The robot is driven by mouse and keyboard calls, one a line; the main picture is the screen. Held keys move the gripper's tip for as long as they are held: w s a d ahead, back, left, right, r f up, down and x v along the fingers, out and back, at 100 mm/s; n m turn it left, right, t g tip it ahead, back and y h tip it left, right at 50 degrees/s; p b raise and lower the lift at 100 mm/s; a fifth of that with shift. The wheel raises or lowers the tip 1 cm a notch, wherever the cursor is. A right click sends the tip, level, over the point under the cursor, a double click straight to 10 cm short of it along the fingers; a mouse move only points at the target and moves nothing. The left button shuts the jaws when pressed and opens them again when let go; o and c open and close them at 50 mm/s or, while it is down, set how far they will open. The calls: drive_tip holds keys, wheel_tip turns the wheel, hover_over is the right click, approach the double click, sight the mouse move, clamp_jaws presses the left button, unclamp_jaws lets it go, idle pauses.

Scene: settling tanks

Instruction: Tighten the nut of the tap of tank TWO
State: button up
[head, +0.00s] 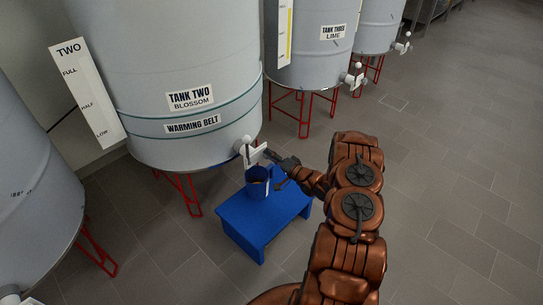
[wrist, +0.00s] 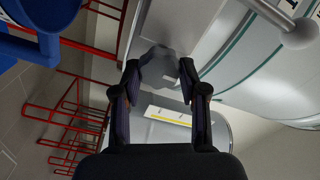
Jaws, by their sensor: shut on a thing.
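Tank TWO (head: 175,65) is a large grey tank with the labels "TANK TWO BLOSSOM" and "WARMING BELT". Its white tap (head: 252,153) sticks out low on its right side, with a round-ended lever. My gripper (head: 270,155) reaches the tap from the right. In the wrist view, my gripper (wrist: 164,72) is shut on a grey nut (wrist: 162,66) between its fingertips. The fingers partly hide the nut. The lever's ball (wrist: 300,34) shows at the upper right of that view, clear of the fingers.
A blue pail (head: 257,185) stands on a blue stool (head: 255,219) under the tap, close below my gripper. It also shows in the wrist view (wrist: 35,45). Red tank legs (head: 185,192) stand nearby. Tank THREE (head: 310,50) is behind. The floor at right is clear.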

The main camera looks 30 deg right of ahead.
idle(0.3)
drive_tip(key=o, duration=1.1)
drive_tip(key=shift+o, duration=0.2)
drive_tip(key=v, duration=1.2)
